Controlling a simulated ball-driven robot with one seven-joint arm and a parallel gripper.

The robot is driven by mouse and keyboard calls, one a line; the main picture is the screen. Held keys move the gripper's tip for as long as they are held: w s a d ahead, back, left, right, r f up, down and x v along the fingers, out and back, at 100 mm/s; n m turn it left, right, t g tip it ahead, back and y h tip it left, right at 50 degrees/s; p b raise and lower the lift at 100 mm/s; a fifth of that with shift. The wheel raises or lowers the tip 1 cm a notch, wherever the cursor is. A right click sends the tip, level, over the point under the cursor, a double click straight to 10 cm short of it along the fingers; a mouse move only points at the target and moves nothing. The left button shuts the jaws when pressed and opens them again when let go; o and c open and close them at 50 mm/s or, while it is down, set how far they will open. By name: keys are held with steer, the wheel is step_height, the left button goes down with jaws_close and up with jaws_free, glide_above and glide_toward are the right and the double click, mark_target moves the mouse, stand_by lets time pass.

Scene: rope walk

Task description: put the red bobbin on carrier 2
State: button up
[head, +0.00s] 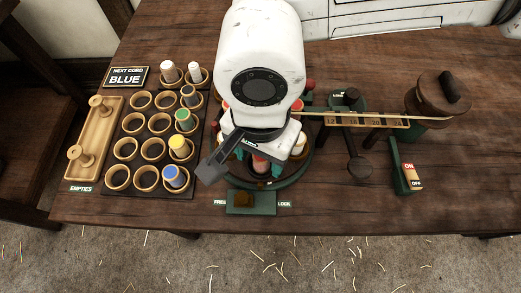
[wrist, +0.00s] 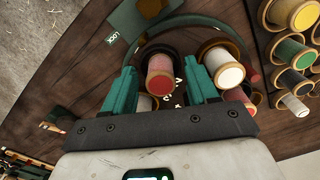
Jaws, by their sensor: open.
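A red bobbin (wrist: 160,78) with wooden rims stands on the round green-edged carrier plate (wrist: 215,24). It also shows in the head view (head: 260,164), mostly under my arm. My gripper (wrist: 159,84) is open, its teal fingers on either side of this bobbin, with gaps visible. In the head view my gripper (head: 261,158) is low over the front of the plate. A white bobbin (wrist: 224,67) stands close beside the right finger. White marks show on the plate, but I cannot read a carrier number. My arm hides much of the plate.
A bobbin rack (head: 145,178) with several coloured bobbins and empty cups stands left. A green FREE/LOCK block (head: 250,202) is in front; an ON/OFF switch (head: 411,176) is right.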

steer(key=shift+r, duration=0.1)
step_height(320, 180, up, 12)
steer(key=shift+p, duration=0.3)
steer(key=shift+r, duration=0.1)
stand_by(0.4)
steer(key=shift+r+p, duration=1.55)
steer(key=shift+r, duration=0.75)
